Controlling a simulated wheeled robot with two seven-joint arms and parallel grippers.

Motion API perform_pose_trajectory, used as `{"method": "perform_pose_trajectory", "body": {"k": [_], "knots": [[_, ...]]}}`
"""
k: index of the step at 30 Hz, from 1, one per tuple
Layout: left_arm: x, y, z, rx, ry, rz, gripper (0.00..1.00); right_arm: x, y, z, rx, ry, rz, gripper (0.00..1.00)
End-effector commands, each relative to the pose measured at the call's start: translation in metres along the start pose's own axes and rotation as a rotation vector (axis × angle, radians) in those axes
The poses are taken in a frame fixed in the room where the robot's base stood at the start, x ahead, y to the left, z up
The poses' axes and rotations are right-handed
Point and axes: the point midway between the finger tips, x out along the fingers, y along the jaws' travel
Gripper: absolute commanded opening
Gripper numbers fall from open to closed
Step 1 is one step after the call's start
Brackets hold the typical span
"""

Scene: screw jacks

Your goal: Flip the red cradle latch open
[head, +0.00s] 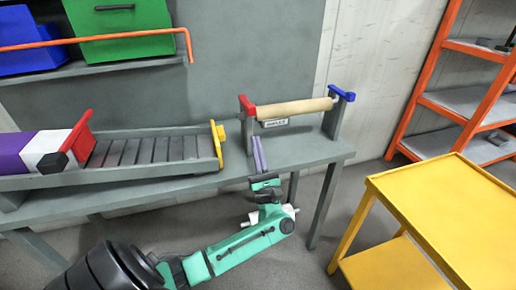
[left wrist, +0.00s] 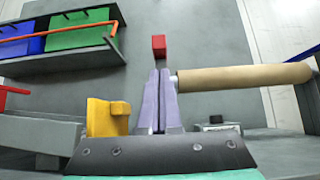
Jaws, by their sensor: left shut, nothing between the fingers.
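The red latch (head: 247,105) sits on top of the left post of the cradle on the grey bench. In the left wrist view the red latch (left wrist: 158,46) shows just beyond the fingertips. A tan roller (head: 295,109) lies in the cradle between the red latch and a blue latch (head: 342,94) on the right post. My left gripper (head: 257,140) has purple fingers that are shut with nothing between them. Its tips are close to the red latch's post; I cannot tell whether they touch it. In the left wrist view the fingers (left wrist: 161,72) are together. My right gripper is not in view.
A ramp with slats (head: 150,150) and a yellow end piece (head: 217,140) stands left of the cradle. Blue and green bins (head: 120,42) sit on a shelf with an orange rail. A yellow cart (head: 440,210) stands at right.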

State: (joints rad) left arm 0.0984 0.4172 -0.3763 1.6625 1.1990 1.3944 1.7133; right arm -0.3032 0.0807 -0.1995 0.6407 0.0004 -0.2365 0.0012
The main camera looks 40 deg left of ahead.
Motion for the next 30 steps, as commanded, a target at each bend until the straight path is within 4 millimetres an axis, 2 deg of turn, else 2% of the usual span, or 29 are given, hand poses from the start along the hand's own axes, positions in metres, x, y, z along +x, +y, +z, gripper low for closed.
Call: {"method": "perform_pose_trajectory", "body": {"k": [1, 3, 9, 22, 30], "knots": [[0.014, 0.000, 0.004, 0.000, -0.003, 0.001, 0.00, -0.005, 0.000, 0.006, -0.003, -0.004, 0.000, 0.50], [0.029, 0.000, 0.003, 0.001, -0.003, 0.000, 0.00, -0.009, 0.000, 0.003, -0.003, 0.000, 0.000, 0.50], [0.054, 0.000, 0.001, 0.002, -0.001, -0.001, 0.00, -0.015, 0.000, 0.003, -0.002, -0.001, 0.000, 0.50], [0.057, 0.000, 0.000, 0.001, 0.003, -0.001, 0.00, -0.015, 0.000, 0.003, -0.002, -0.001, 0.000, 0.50], [0.064, -0.005, 0.004, 0.001, 0.049, -0.001, 0.00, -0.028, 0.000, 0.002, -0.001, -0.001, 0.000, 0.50]]}}
